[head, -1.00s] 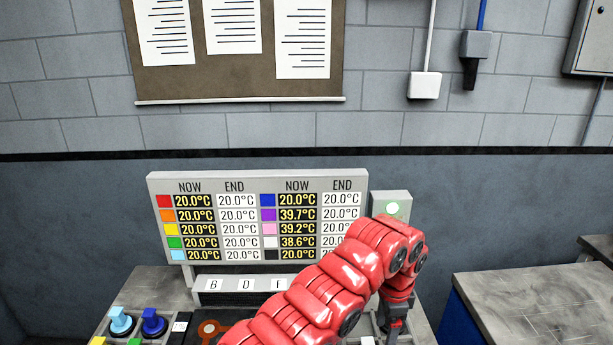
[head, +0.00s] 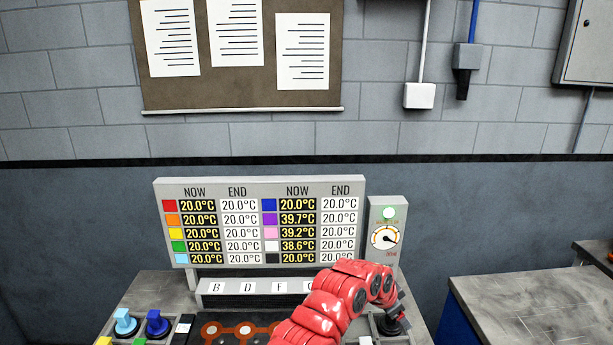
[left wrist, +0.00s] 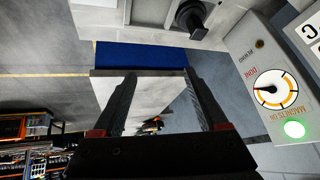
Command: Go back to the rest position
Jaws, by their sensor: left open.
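My red left arm comes in from the bottom of the head view and bends to the right. Its dark left gripper (head: 402,312) is at the right end of the test bench, below the dial box (head: 386,238). In the left wrist view the left gripper (left wrist: 160,78) has its two fingers apart with nothing between them. The dial box (left wrist: 278,92) shows there at the right, apart from the fingers, with a lit green lamp marked MAGNETS ON. My right gripper is not in view.
A temperature display (head: 260,222) stands at the back of the bench, above a lettered strip (head: 245,287). A light blue knob (head: 125,321) and a dark blue knob (head: 157,322) are at the left. Another table (head: 535,305) stands at the right beyond a gap.

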